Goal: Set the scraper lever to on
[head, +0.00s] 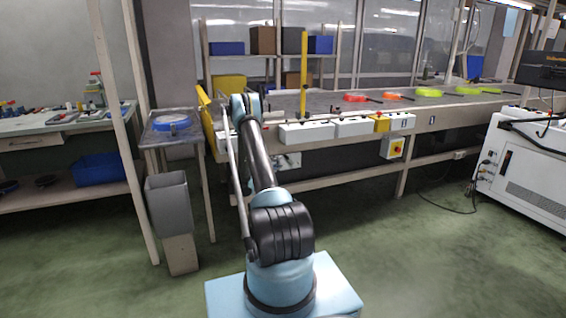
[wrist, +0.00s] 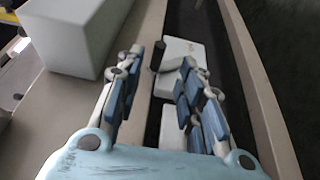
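In the wrist view, a short dark lever (wrist: 158,56) stands out from a white switch box (wrist: 183,54). I take it to be the scraper lever; its labels and its on or off setting are not readable. My gripper (wrist: 163,62) is open, with one blue-padded finger on each side of the lever. The lever appears between the fingertips, and I cannot tell whether it touches them. In the head view, my arm reaches to the conveyor's left end, and the gripper and lever are hidden there.
A larger white box (wrist: 80,35) lies left of my gripper in the wrist view. The conveyor (head: 330,104) carries several coloured pans, with white boxes (head: 307,132) on its front.

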